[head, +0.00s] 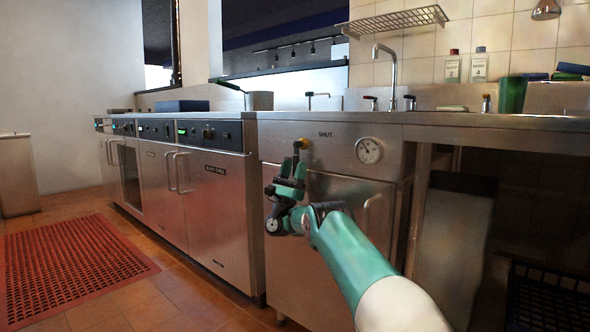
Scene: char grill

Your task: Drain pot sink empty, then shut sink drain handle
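A yellow-orange drain handle (302,143) sticks out from the steel front panel under the counter, just left of the word "SHUT". My gripper (297,158) is right at it, its dark fingers pointing up and overlapping the handle's lower part in the head view. I cannot tell whether the fingers touch or grip it, or how far apart they are. A curved tap (386,62) rises behind the counter. The inside of the pot sink and any water in it are hidden by the counter edge.
A round dial gauge (369,150) sits on the panel right of the handle. Steel ovens and cabinets (215,200) line the left. A green cup (512,95) and bottles (453,67) stand above the counter. The tiled floor beside the red mat (70,260) is clear.

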